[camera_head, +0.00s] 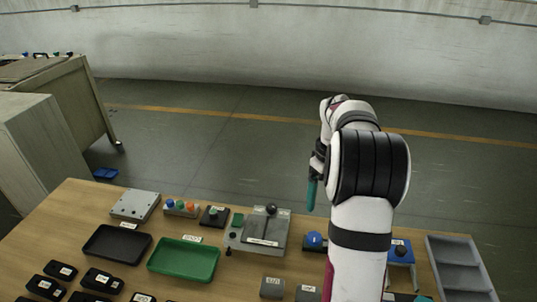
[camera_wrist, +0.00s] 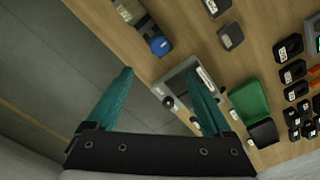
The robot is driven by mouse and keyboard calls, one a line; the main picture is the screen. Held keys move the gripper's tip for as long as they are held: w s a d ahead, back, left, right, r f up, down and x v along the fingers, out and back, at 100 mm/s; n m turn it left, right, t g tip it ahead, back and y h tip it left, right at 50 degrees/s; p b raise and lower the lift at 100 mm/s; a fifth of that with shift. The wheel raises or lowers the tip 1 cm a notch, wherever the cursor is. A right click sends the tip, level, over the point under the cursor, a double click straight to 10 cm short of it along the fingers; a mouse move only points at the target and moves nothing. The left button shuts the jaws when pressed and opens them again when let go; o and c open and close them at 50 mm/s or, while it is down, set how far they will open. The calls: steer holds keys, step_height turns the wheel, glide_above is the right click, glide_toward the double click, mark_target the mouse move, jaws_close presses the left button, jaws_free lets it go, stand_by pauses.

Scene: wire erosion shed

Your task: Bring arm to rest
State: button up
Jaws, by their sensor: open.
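My gripper (camera_head: 312,190) is raised beyond the far edge of the wooden table in the head view, with one teal finger showing and pointing down. In the wrist view my gripper (camera_wrist: 163,88) has its two teal fingers wide apart with nothing between them. The right-hand finger overlaps a grey fixture with a black knob (camera_head: 271,210) in the picture. The fixture also shows in the wrist view (camera_wrist: 178,82). My arm stands upright at the right of the head view and hides part of the table behind it.
The table (camera_head: 75,215) holds a green tray (camera_head: 184,260), a black tray (camera_head: 117,244), a grey plate (camera_head: 134,205), a blue round knob (camera_head: 314,240) and several small black boxes. A grey compartment tray (camera_head: 458,265) is at the right. Cabinets (camera_head: 40,140) stand at left.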

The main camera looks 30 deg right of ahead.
steer(key=s+a+r+m, duration=0.1)
steer(key=a+r, duration=0.1)
steer(key=a, duration=0.5)
steer(key=a+r, duration=0.3)
steer(key=a, duration=0.4)
steer(key=s+a+f+m+y, duration=0.1)
steer(key=s+a+m, duration=0.3)
steer(key=s+a, duration=1.5)
steer(key=shift+a+f+m+y, duration=0.4)
steer(key=shift+a+f, duration=0.2)
steer(key=shift+a, duration=0.3)
